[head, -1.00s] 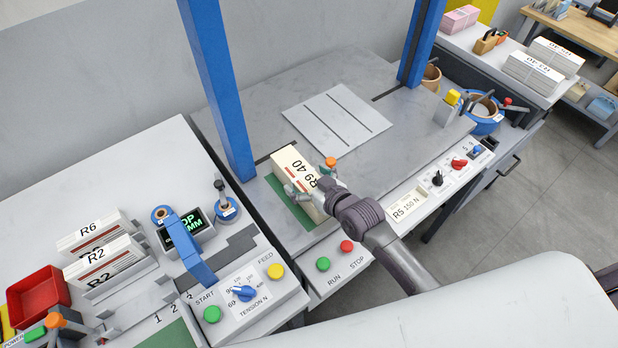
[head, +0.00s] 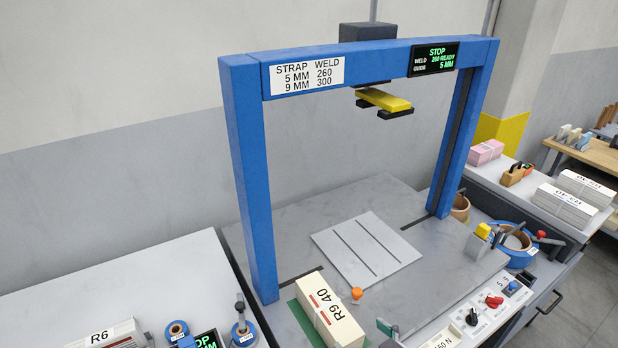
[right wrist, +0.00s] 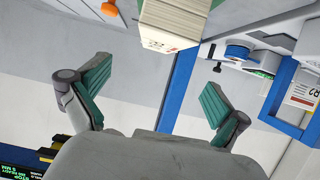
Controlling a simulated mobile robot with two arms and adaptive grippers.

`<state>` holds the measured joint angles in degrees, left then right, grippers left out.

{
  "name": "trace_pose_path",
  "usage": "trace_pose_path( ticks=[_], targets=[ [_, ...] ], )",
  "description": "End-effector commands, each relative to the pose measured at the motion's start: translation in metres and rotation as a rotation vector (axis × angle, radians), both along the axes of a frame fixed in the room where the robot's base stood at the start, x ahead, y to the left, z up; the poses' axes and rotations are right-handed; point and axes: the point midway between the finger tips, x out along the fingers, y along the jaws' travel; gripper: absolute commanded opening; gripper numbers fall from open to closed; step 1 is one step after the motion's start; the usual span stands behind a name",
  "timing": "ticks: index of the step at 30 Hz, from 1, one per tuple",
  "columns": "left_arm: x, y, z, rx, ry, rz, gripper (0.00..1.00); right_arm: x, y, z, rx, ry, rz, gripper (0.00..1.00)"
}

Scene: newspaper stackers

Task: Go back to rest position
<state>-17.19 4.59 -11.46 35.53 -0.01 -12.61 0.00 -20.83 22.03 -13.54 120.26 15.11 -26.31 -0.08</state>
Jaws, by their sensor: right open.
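My right gripper (right wrist: 157,82) is open and empty in the right wrist view, its two green finger pads spread wide apart. A gripper tip (head: 388,328) shows at the bottom of the head view, right of the bundle and apart from it. The bundle marked R9 40 (head: 329,309) rests on the green pad (head: 302,318) at the front left of the blue-framed machine. A paper stack (right wrist: 170,22), probably this bundle, shows at the top of the right wrist view, beyond the fingers. My left gripper is not in view.
The blue arch (head: 254,180) stands over the grey table, with a yellow part (head: 384,99) hanging from its crossbar. An orange knob (head: 357,293) stands right of the bundle. A blue tape roll (head: 521,250) lies at right. The grey slotted plate (head: 365,255) is bare.

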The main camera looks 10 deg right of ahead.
Motion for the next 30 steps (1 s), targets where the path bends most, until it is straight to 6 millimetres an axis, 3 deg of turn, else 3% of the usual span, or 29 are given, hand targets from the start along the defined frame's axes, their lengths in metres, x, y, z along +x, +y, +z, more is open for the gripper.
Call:
trace_pose_path(
  ticks=[5,13,26,30],
  targets=[
    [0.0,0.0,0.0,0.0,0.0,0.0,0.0,-0.016,0.0,-0.009,-0.035,0.096,-0.017,1.0],
    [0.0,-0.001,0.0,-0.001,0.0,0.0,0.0,-0.087,-0.017,-0.031,-0.168,0.452,-0.103,1.0],
    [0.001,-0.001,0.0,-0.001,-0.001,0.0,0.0,-0.18,-0.046,-0.031,-0.267,0.829,-0.223,1.0],
    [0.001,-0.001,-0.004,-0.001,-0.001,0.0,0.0,-0.172,-0.045,-0.069,-0.275,0.849,-0.22,1.0]
  ],
)
